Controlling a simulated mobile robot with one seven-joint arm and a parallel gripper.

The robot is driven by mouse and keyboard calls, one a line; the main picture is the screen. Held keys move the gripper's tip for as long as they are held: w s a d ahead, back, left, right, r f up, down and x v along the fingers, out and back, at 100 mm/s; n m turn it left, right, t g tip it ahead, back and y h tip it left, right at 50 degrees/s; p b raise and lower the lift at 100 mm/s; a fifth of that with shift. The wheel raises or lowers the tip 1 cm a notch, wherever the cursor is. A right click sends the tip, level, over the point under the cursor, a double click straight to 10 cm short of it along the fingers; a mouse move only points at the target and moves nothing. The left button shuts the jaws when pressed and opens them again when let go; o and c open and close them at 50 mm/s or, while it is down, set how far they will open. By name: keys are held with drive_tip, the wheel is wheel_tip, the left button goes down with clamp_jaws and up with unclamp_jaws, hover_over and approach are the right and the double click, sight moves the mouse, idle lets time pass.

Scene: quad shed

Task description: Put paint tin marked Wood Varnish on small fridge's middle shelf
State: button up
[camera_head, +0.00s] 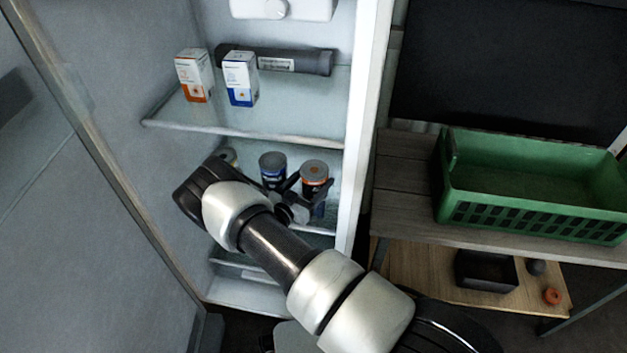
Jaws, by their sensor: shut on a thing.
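The small fridge (360,120) stands open. A tin with an orange-brown top (314,170) is inside, at the right of its middle shelf (318,230). My gripper (308,187) reaches into this compartment, and its dark fingers are shut around that tin. The tin's label is too small to read, so I cannot confirm Wood Varnish. My gripper hides the tin's base, so I cannot tell whether it touches the shelf. A dark blue tin (272,166) stands just left of it. Another tin (228,156) shows partly behind my arm.
The shelf above (270,120) holds two small boxes (240,80) and a dark cylinder (300,62). The open fridge door (90,190) is at left. At right a wooden bench (404,185) bears a green crate (540,212); a black tray (487,270) is below.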

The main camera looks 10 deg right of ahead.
drive_tip(key=o, duration=1.8)
drive_tip(key=shift+f, duration=0.1)
drive_tip(key=shift+c, duration=0.2)
drive_tip(key=shift+s+a, duration=0.15)
drive_tip(key=p+v, duration=0.1)
drive_tip(key=v, duration=1)
drive_tip(key=shift+s+a+p, duration=0.2)
drive_tip(key=shift+p, duration=0.1)
